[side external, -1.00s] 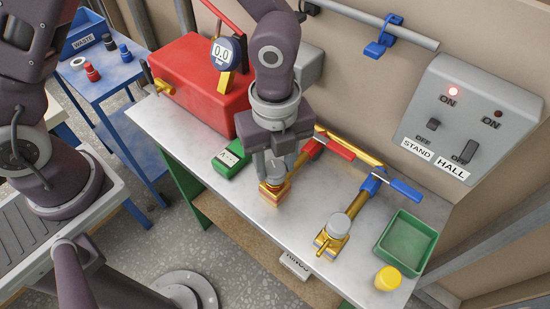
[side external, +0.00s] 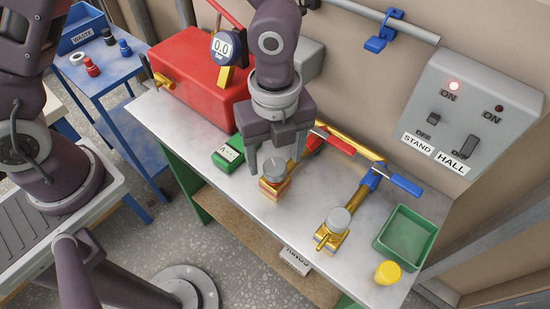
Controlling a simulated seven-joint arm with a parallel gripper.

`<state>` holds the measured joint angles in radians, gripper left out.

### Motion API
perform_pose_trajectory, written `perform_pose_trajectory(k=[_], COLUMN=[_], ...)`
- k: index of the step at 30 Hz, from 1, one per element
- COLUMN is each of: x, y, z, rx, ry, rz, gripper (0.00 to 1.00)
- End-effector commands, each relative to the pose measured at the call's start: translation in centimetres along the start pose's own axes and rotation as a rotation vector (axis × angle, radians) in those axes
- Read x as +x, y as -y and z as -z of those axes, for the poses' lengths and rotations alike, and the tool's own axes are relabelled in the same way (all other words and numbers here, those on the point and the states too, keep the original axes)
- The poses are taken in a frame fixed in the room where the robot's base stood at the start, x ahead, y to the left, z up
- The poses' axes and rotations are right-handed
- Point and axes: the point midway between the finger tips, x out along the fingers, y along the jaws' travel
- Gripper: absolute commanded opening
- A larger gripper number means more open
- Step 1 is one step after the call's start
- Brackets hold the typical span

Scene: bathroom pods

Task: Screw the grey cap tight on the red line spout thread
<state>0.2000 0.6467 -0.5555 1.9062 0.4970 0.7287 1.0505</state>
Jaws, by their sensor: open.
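The grey cap (side external: 274,170) sits on top of the brass spout (side external: 274,188) of the line with the red lever handle (side external: 333,141). Its thread is hidden under the cap, so I cannot tell how tight it is. My gripper (side external: 274,158) is open just above and behind this cap, its fingers apart and holding nothing. A second grey cap (side external: 338,219) sits on the brass spout (side external: 326,240) of the line with the blue lever handle (side external: 404,184).
A green tray (side external: 388,254) and a yellow cup-like piece (side external: 387,273) stand at the right end of the bench. A green labelled block (side external: 228,152) and a red tank (side external: 196,80) with a gauge (side external: 226,47) stand left of my gripper. The switch box (side external: 470,122) is on the wall.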

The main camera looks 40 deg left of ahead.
Motion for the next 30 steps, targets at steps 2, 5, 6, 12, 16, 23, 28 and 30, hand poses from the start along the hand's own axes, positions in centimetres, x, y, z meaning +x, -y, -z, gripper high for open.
perform_pose_trajectory(k=[2, 5, 6, 12, 16, 23, 28, 30], x=[-1.8, -3.7, -4.2, -5.2, -5.1, -5.0, -4.2, -3.1], y=[0.1, 0.1, 0.1, 0.0, 0.0, -0.2, -0.1, -0.2], z=[-0.1, 0.0, 0.0, 0.0, 0.0, 0.0, -0.2, -0.2], rx=[-0.002, -0.001, -0.001, 0.0, 0.0, -0.285, -0.53, -0.529], ry=[0.001, 0.001, 0.001, 0.0, 0.0, 0.004, 0.001, 0.001], rz=[0.006, 0.004, 0.004, 0.0, 0.0, -0.003, -0.002, -0.004], gripper=[0.64, 0.64, 0.64, 0.64, 0.64, 0.65, 0.65, 0.65])
